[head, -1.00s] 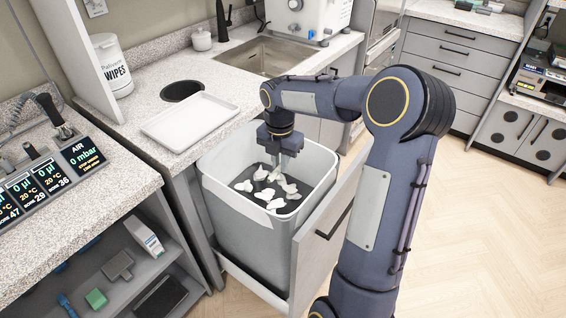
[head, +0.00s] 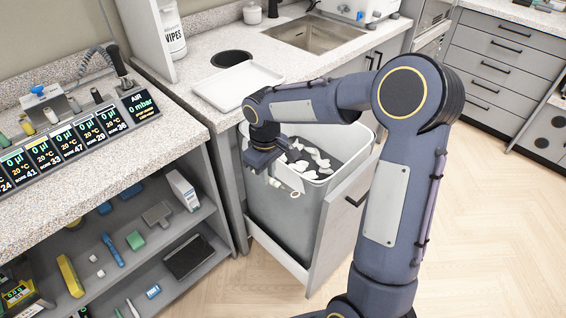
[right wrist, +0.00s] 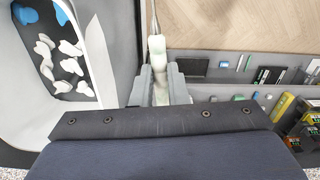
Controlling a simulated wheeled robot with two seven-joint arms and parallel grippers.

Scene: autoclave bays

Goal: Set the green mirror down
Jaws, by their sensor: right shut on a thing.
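My right gripper (head: 274,178) is shut on a slim pale instrument, which I take to be the green mirror (head: 291,190). In the right wrist view the instrument (right wrist: 157,60) has a whitish, faintly green handle between the two fingers (right wrist: 159,88). A thin metal stem extends beyond it. In the head view the gripper and instrument are in front of the near left side of the grey waste bin (head: 282,222), no longer over its opening. My left gripper is not in view.
The pull-out bin holds crumpled white pieces (head: 310,158). To the left is a shelf unit with a white box (head: 183,190), a green block (head: 135,240) and a dark tray (head: 189,257). A white tray (head: 238,84) lies on the counter. The floor at right is clear.

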